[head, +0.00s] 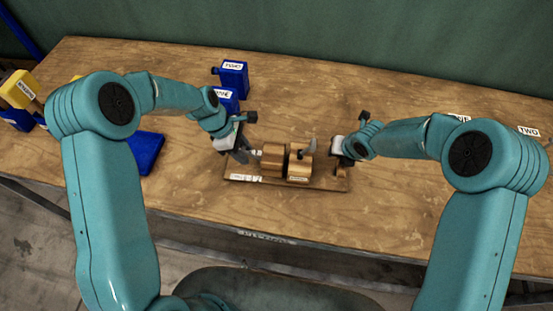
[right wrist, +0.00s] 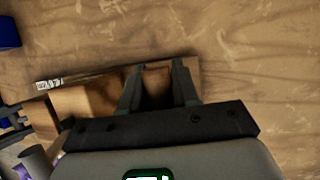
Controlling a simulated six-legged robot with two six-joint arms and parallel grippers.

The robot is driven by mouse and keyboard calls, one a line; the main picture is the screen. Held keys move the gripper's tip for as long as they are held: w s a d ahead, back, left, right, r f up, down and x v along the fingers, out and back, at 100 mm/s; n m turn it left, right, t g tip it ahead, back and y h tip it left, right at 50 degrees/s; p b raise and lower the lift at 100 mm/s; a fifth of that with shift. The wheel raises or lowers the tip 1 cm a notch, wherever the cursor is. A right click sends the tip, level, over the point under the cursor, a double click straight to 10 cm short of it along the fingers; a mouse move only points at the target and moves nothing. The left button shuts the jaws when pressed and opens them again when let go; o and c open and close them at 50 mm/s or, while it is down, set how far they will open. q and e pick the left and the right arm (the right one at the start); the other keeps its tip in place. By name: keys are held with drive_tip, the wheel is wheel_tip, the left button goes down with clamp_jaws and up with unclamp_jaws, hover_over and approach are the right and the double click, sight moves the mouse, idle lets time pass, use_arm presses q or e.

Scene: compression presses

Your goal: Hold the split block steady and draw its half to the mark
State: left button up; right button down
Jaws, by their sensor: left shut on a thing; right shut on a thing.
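The split block lies on a brown board (head: 325,182), its left half (head: 272,158) and right half (head: 299,166) side by side with a dark line between them. It also shows in the right wrist view (right wrist: 85,104). My left gripper (head: 249,156) is shut at the left end of the left half; its exact grip is too small to tell. My right gripper (head: 342,160) is shut on a brown end piece (head: 340,173) at the board's right end. The right wrist view shows this piece (right wrist: 156,84) between the fingers. I cannot tell whether it joins the right half. No mark is clearly visible.
Blue boxes (head: 233,76) stand behind on the wooden table (head: 400,90), and a flat blue piece (head: 148,152) lies left. A yellow-and-blue item (head: 18,88) is far left. The table right of the board is fairly clear.

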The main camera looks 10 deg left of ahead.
use_arm(q)
drive_tip(key=shift+a, duration=1.4)
drive_tip(key=o, duration=1.2)
drive_tip(key=shift+o, duration=0.2)
drive_tip(key=v, duration=1.2)
drive_tip(key=shift+s+r, duration=0.1)
use_arm(e)
drive_tip(key=c, duration=0.8)
unclamp_jaws()
drive_tip(key=shift+f, duration=0.1)
use_arm(q)
drive_tip(key=shift+d, duration=0.1)
use_arm(e)
drive_tip(key=shift+o, duration=0.2)
